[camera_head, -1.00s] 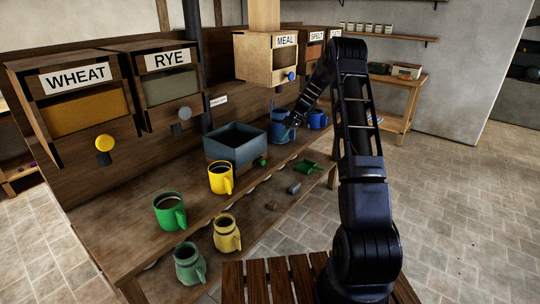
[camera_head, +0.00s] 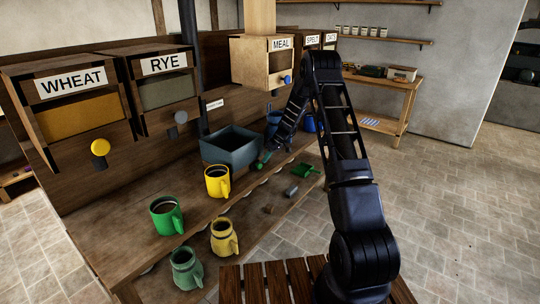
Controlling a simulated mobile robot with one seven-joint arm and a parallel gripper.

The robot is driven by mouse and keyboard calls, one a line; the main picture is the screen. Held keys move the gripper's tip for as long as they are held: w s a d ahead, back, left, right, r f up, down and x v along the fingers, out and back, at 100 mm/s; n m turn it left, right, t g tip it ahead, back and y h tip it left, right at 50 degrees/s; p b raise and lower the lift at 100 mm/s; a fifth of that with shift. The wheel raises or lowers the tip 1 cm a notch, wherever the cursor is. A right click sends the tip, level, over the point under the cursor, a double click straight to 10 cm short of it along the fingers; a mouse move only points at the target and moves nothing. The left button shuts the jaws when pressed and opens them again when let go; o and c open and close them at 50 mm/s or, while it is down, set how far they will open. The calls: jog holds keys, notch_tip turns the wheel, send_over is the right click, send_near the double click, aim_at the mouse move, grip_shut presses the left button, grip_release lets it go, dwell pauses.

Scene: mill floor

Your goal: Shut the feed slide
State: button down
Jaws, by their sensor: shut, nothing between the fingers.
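My arm reaches over the bench to the right of the blue-grey open box (camera_head: 230,150). My gripper (camera_head: 268,152) is small and dark here, low beside the box's right end. It is shut and empty. A small green knob-like part (camera_head: 260,162) shows right by the box's lower right corner, close to the fingertips; whether they touch it I cannot tell. I cannot make out for sure which part is the feed slide, or how far open it stands.
Two jugs (camera_head: 224,238) (camera_head: 186,268) stand in front. A green scoop-like thing (camera_head: 305,170) and small grey pieces lie right. The meal bin (camera_head: 263,62) hangs above.

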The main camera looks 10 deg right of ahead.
aim_at(257, 165)
jog(key=shift+s+a, duration=0.25)
jog(key=shift+a, duration=0.1)
jog(key=s+a, duration=0.6)
jog(key=shift+f, duration=0.1)
jog(key=shift+s, duration=0.1)
